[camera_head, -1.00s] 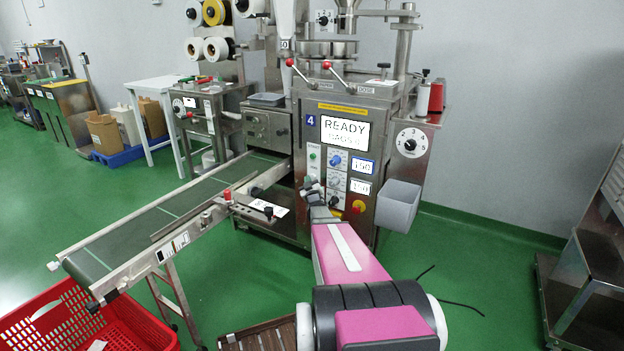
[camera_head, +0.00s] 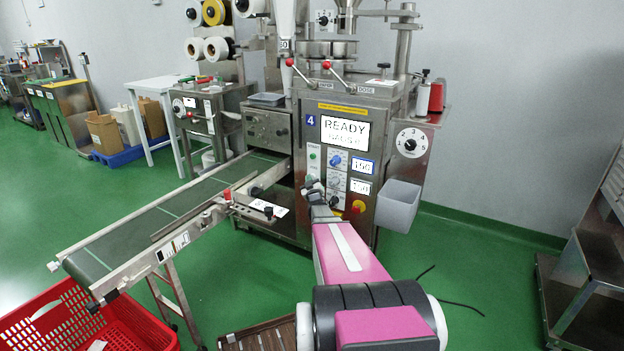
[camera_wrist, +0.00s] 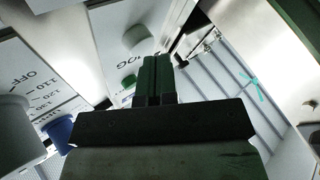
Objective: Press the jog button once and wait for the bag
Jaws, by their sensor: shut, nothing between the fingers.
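The packing machine (camera_head: 285,205) shows READY on its display (camera_head: 345,132); the smaller line below is hard to read. My gripper (camera_head: 312,186) is at the lower left of its control panel, hiding part of it. In the wrist view my gripper's dark fingers (camera_wrist: 157,62) are shut together and empty. A white round button (camera_wrist: 137,38) sits just beyond and left of the fingertips, next to a partly hidden label (camera_wrist: 128,67) ending in "OG". I cannot tell whether the fingertips touch the button. I cannot make out a tea bag.
A blue knob (camera_wrist: 60,131) and a grey knob (camera_wrist: 18,122) stand left of my fingers. The conveyor (camera_head: 150,225) runs from the machine toward a red crate (camera_head: 75,315). A grey bin (camera_head: 398,205) hangs at the machine's right.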

